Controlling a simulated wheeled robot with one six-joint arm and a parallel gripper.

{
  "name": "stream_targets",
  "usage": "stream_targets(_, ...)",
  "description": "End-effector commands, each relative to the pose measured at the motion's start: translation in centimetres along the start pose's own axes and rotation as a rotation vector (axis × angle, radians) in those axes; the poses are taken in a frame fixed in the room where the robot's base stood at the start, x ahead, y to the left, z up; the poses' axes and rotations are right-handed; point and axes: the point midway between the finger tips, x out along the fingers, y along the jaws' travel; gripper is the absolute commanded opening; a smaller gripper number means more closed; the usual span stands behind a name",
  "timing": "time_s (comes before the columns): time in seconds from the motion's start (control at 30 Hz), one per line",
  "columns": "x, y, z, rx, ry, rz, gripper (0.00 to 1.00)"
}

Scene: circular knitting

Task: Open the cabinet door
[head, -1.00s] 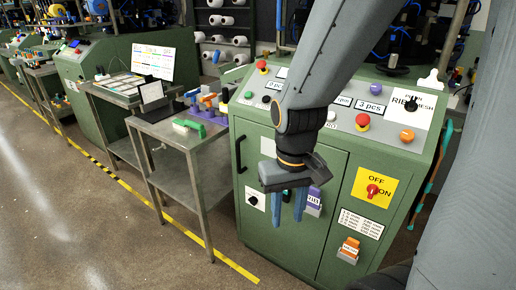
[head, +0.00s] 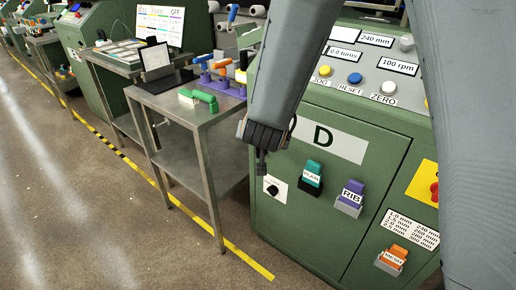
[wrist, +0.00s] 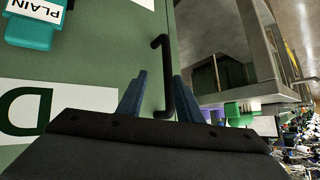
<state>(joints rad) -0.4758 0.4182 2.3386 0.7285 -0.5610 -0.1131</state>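The green cabinet door (head: 300,222), marked with a large D, looks closed on the machine front. In the wrist view the door (wrist: 110,66) fills the left half. Its black bar handle (wrist: 167,68) stands near the door edge. My gripper (wrist: 159,76) is open, with its blue fingers on either side of the handle and visible gaps, not clamped on it. In the head view my gripper (head: 261,165) is at the door's upper left, and it and my arm hide the handle.
A metal table (head: 190,108) with a green piece and colored handles stands close left of the cabinet. PLAIN (head: 312,176) and RIB (head: 350,196) holders and a small black knob (head: 272,190) sit on the door. Open floor lies in front.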

Motion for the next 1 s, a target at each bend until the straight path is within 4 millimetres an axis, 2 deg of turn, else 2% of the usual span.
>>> stream_targets(0.03,1.6,-0.9,0.7,0.004,0.057,0.017,0.33)
stream_targets(0.1,2.6,-1.7,0.7,0.011,0.142,0.049,0.33)
stream_targets(0.27,4.0,-3.0,1.6,0.014,0.331,0.137,0.33)
stream_targets(0.43,3.7,-3.6,3.0,-0.002,0.512,0.238,0.33)
stream_targets(0.7,1.8,-4.1,5.0,-0.039,0.699,0.355,0.33)
stream_targets(0.83,1.8,-3.8,4.7,-0.042,0.722,0.373,0.33)
stream_targets(1.0,3.4,-3.0,3.1,-0.041,0.722,0.374,0.33)
